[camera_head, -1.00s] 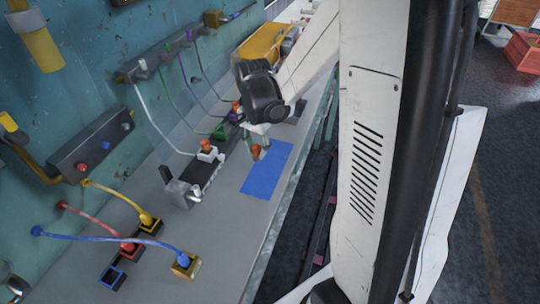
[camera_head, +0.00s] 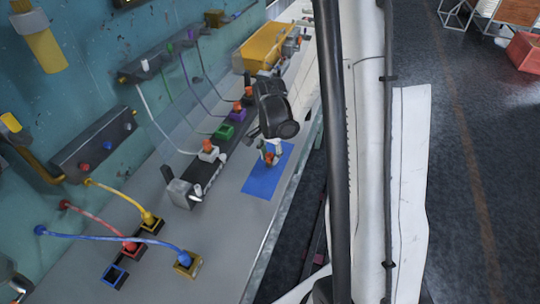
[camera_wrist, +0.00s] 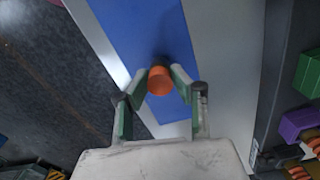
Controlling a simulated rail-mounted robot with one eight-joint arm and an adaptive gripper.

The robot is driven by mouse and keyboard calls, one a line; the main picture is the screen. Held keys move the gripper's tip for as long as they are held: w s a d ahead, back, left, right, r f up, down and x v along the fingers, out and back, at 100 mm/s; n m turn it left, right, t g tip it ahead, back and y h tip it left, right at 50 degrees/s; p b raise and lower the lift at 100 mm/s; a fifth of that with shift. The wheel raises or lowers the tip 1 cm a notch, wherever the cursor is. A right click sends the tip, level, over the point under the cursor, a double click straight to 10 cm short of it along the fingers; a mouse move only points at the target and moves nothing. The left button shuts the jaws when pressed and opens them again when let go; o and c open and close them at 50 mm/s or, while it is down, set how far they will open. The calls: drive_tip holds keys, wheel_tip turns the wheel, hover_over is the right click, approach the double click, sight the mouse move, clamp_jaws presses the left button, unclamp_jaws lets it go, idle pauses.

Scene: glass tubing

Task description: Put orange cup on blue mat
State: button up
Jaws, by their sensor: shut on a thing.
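The orange cup (camera_wrist: 160,82) is between my gripper's (camera_wrist: 160,80) two green-padded fingertips in the wrist view, with the blue mat (camera_wrist: 130,30) behind it. In the head view the cup (camera_head: 270,158) shows as a small orange patch at the fingers of my gripper (camera_head: 269,155), over the upper part of the blue mat (camera_head: 261,185). My gripper is shut on the cup. I cannot tell whether the cup's base touches the mat.
A dark rail (camera_head: 205,170) with white, green and purple blocks carrying orange tops runs left of the mat. A yellow bin (camera_head: 262,45) stands at the far end. Colored cables (camera_head: 120,245) cross the near bench. The bench's right edge lies close to the mat.

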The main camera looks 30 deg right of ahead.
sight(270, 155)
drive_tip(key=shift+f, duration=0.2)
drive_tip(key=o, duration=0.9)
drive_tip(key=shift+o, duration=0.2)
drive_tip(key=shift+r, duration=0.1)
wheel_tip(270, 155, up, 12)
drive_tip(key=s+a+r+n+t, duration=0.7)
drive_tip(key=s+a+r+n, duration=0.5)
drive_tip(key=s+a, duration=0.3)
drive_tip(key=shift+s+r+n, duration=0.2)
drive_tip(key=shift+n, duration=0.3)
drive_tip(key=shift+a, duration=0.1)
